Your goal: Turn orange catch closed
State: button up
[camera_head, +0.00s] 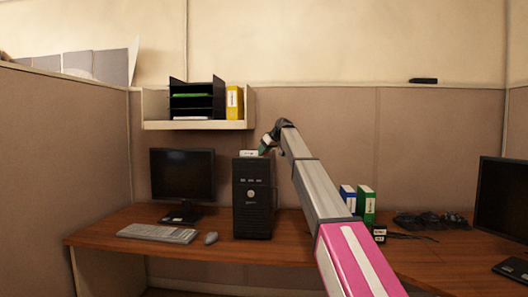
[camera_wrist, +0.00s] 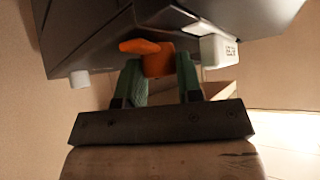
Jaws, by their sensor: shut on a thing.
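The orange catch (camera_wrist: 158,62) shows in the wrist view on the dark grey casing (camera_wrist: 110,45), with a flat orange lever (camera_wrist: 138,46) reaching to the left. My gripper (camera_wrist: 161,72) has its two green fingers on either side of the catch body and is shut on it. In the head view my gripper (camera_head: 264,150) is at the top of the black computer tower (camera_head: 253,205), near its right edge. The catch is too small or hidden to make out there.
A white labelled block (camera_wrist: 218,50) is close right of the catch. A shelf (camera_head: 195,125) with a black file tray hangs behind the tower. A monitor (camera_head: 182,174), keyboard (camera_head: 158,233) and mouse (camera_head: 211,238) stand left. Blue and green binders (camera_head: 366,203) stand right of the tower.

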jog(key=shift+s+a+m+t+h, duration=0.1)
jog(key=shift+m+t+h, duration=0.5)
jog(key=shift+m, duration=0.5)
jog(key=shift+s+m+t+h, duration=0.1)
jog(key=shift+m+t+h, duration=0.5)
jog(key=shift+m, duration=0.5)
jog(key=shift+w, duration=0.1)
jog(key=o, duration=0.6)
jog(key=shift+o, duration=0.2)
jog(key=shift+r, duration=0.1)
jog(key=v, duration=1)
jog(key=shift+s+r, duration=0.2)
jog(key=shift+s, duration=0.15)
